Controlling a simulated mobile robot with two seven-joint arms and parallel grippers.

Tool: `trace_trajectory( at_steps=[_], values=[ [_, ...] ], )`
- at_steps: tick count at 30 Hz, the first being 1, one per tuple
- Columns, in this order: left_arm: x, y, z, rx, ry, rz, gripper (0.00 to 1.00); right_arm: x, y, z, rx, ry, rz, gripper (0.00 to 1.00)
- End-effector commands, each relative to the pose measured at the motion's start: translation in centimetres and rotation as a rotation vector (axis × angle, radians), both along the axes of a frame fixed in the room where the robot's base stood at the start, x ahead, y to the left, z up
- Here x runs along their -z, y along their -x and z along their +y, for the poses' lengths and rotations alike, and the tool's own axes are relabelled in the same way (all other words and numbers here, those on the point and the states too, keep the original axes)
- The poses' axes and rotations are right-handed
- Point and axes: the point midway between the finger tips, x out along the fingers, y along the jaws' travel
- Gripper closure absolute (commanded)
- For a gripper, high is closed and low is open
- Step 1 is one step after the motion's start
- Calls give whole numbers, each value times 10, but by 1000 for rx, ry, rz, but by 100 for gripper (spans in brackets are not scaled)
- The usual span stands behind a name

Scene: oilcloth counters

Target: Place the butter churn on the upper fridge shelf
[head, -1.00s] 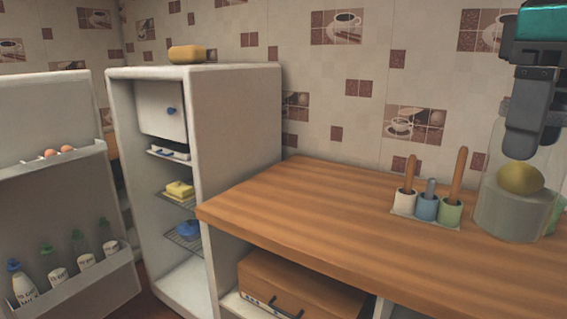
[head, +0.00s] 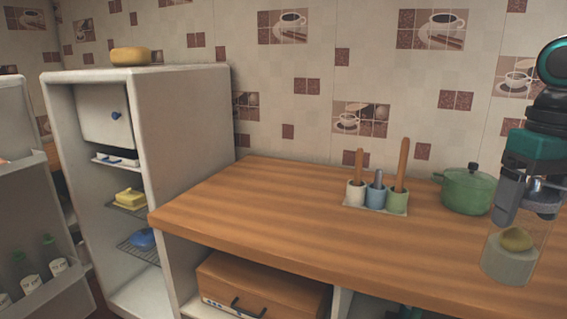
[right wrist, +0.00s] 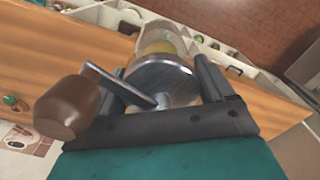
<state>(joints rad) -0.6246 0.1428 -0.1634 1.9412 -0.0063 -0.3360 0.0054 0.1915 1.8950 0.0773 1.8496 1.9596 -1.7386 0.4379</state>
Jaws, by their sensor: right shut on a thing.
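The butter churn (head: 510,262) is a clear jar with yellow content, at the right edge of the head view. My right gripper (head: 527,205) is shut on its top and holds it upright over the counter; a gap below it is hard to judge. The right wrist view shows the fingers (right wrist: 160,72) either side of its round metal lid (right wrist: 168,78), with a crank and brown knob (right wrist: 68,107). The open white fridge (head: 190,120) stands at left. Its upper wire shelf (head: 118,208) bears a yellow butter dish (head: 130,197). My left gripper is not seen.
A lower wire shelf holds a blue dish (head: 143,239). The fridge door (head: 45,220) with bottles stands open. On the wooden counter (head: 270,215) are a utensil holder (head: 376,205) and a green pot (head: 467,190). A yellow item (head: 130,56) lies atop the fridge.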

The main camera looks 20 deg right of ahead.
Motion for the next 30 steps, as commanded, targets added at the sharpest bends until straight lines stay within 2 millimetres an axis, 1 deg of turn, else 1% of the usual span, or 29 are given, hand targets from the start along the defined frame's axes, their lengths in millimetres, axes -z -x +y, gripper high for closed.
trace_trajectory(
  at_steps=[1, 3, 9, 10, 22, 23, 26, 29, 30],
  values=[
    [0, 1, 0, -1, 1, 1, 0, 14, -1, 0, 20, -8, -6, 100],
    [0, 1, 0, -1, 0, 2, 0, 29, -3, -1, 45, -6, -7, 100],
    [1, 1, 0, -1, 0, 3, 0, 52, -6, 1, 77, -4, -5, 100],
    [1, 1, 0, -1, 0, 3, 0, 62, -7, 3, 83, -3, -1, 100],
    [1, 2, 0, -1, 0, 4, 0, 72, -10, 7, 95, -2, -8, 100],
    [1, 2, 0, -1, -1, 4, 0, 76, -11, 8, 98, 0, -7, 100],
    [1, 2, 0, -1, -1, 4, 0, 95, -15, 17, 106, -1, -4, 100],
    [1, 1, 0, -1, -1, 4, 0, 122, -25, 37, 104, -6, -6, 100],
    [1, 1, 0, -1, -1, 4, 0, 133, -30, 48, 100, -7, -7, 100]
  ],
)
